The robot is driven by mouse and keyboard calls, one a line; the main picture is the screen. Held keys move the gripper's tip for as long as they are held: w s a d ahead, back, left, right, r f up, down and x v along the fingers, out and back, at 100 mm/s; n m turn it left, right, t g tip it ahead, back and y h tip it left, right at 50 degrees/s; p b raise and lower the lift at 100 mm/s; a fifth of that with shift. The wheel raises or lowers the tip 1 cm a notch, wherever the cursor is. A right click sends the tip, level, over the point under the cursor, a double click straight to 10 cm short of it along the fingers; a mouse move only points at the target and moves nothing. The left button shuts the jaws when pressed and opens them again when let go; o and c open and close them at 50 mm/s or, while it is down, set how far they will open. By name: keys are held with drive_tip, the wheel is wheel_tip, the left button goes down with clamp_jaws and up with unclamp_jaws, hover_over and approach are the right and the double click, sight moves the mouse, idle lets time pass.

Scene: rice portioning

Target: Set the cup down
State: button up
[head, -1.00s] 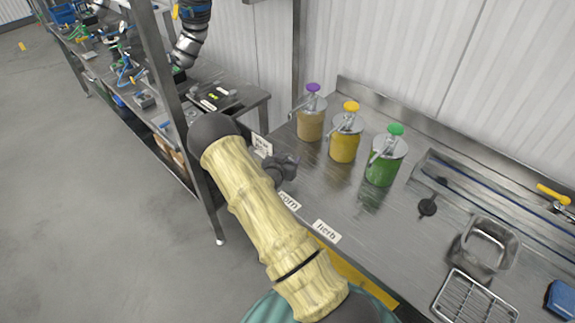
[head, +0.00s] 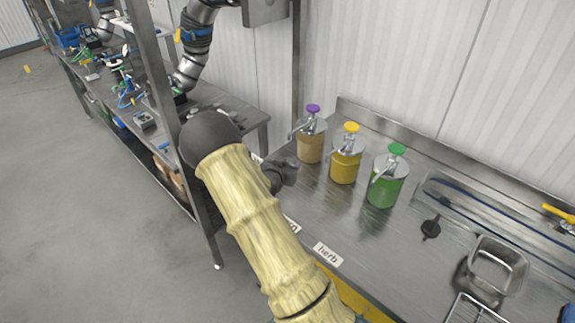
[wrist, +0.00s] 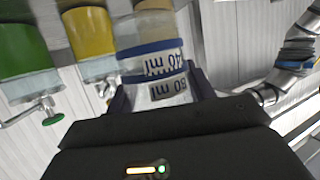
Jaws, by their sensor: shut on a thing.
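A clear cup (wrist: 172,91) with blue bands and "ml" marks sits between my fingers in the wrist view, which appears upside down. My gripper (wrist: 160,98) is shut on it. In the head view my dark wrist shows beside the tan dispenser, at the counter's left end. The cup does not show there, so I cannot tell whether its base touches the counter. Tan colour shows at the cup, but I cannot tell whether it is contents or the dispenser behind.
Tan (head: 311,142), yellow (head: 345,165) and green (head: 385,188) pump dispensers stand in a row on the steel counter (head: 345,215). A "herb" card (head: 328,253) lies at the front edge. A metal pan (head: 492,268) and a black utensil (head: 432,228) are right. A steel post (head: 178,125) stands left.

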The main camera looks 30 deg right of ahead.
drive_tip(key=shift+s+a+f+n+y, duration=0.2)
drive_tip(key=shift+a+f+n+y, duration=0.1)
drive_tip(key=shift+f, duration=0.1)
drive_tip(key=s+a+f+n+t+y, duration=0.1)
drive_tip(key=a+f, duration=0.1)
drive_tip(key=s+a+f+n+t+y, duration=0.1)
drive_tip(key=a+f+n+y, duration=0.1)
drive_tip(key=a, duration=0.1)
drive_tip(key=s+a+f+n+t+y, duration=0.1)
drive_tip(key=a+f, duration=0.1)
drive_tip(key=shift+a+f, duration=0.1)
drive_tip(key=shift+a, duration=0.2)
drive_tip(key=s+a+f+n+y, duration=0.2)
drive_tip(key=a+y, duration=0.1)
drive_tip(key=a, duration=0.2)
drive_tip(key=s+a+f+n+t+y, duration=0.1)
drive_tip(key=s+a+f+n+y, duration=0.1)
drive_tip(key=a, duration=0.3)
drive_tip(key=shift+s+a+n+t+y, duration=0.3)
drive_tip(key=shift+s+n+y, duration=0.15)
drive_tip(key=shift+s, duration=0.35)
drive_tip(key=shift+f, duration=0.1)
